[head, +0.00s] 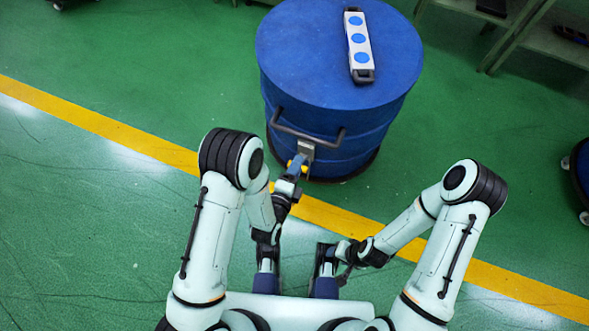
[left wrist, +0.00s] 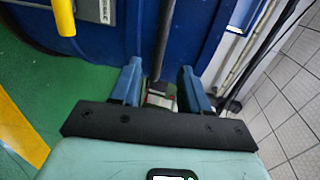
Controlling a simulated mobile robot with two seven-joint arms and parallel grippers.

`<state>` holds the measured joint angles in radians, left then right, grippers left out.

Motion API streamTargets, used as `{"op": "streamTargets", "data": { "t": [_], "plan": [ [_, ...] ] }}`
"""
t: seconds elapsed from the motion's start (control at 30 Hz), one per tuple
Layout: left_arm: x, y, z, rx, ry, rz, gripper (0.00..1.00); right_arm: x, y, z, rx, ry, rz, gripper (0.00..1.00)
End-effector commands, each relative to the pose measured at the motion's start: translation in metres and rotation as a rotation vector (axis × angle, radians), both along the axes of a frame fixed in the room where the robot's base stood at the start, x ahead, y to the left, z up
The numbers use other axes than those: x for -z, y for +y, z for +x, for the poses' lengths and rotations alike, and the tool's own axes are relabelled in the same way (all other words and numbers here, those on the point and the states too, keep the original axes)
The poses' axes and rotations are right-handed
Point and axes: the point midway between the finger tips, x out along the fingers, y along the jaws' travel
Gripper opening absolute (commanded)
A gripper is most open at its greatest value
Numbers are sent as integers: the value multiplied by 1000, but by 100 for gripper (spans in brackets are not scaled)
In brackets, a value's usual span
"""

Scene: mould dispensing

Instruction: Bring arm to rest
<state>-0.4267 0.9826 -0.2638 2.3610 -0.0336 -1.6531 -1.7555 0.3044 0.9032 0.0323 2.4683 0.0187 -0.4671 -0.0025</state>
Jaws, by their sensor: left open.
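My left gripper (head: 298,166) is at the front side of a blue drum (head: 337,50), by a grey metal fitting (head: 306,149) below the drum's dark handle bar (head: 308,133). In the left wrist view the gripper's two blue fingers (left wrist: 160,85) stand apart. A dark upright bar (left wrist: 163,40) shows beyond and between them; I cannot tell whether they touch it. My right arm is folded in, and its hand is low near my base in the head view; its fingers are too small and dark to read.
A white strip with three blue discs and dark end handles (head: 358,45) lies on the drum's lid. A yellow line (head: 120,132) crosses the green floor. Shelving (head: 520,35) stands at upper right, a wheeled blue object (head: 580,175) at the right edge. Open floor lies left.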

Motion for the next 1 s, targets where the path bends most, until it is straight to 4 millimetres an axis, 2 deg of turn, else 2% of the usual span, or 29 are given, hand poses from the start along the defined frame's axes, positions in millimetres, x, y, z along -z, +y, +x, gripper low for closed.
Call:
{"op": "streamTargets", "data": {
  "t": [0.17,0.77,0.87,0.97,1.0],
  "plan": [
    [-2,3,-10,0,0,0,45,-1,1,-1,-1,4,1,53],
    [0,5,-10,-6,14,-9,45,-1,0,-1,-1,3,1,53],
    [16,16,-13,-49,110,-77,45,-1,0,-1,-1,3,1,53],
    [50,38,-25,-161,319,-235,45,-1,0,-1,-1,3,1,53],
    [67,48,-33,-229,425,-321,45,-1,0,-1,-1,3,1,53]
  ]
}}
